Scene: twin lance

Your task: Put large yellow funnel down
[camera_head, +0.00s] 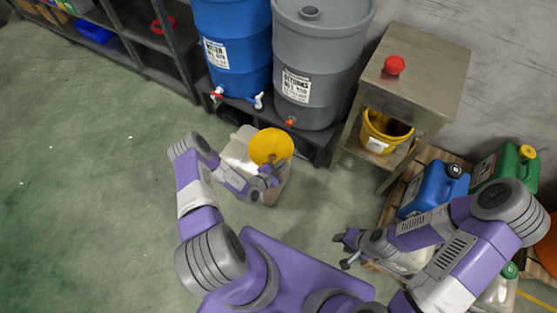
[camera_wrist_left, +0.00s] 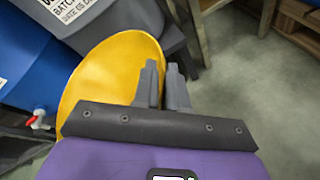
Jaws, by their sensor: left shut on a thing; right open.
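The large yellow funnel (camera_head: 270,146) is in the head view, over a pale open-topped container (camera_head: 242,158) on the floor in front of the drums. My left gripper (camera_head: 274,169) is shut at the near right edge of the funnel. In the left wrist view the funnel (camera_wrist_left: 112,75) fills the left middle, and the left gripper's fingers (camera_wrist_left: 163,88) are together at its right edge. The funnel's lower part is hidden. I cannot tell whether the funnel touches the container. My right gripper (camera_head: 343,249) is open and empty, low over the floor at the right.
A blue drum (camera_head: 235,40) and a grey drum (camera_head: 318,60) with taps stand on a dark stand behind. A metal cabinet (camera_head: 430,65) holds a red cap (camera_head: 395,65) and a yellow bucket (camera_head: 385,128). Jerrycans (camera_head: 430,186) stand on a pallet at right. The left floor is clear.

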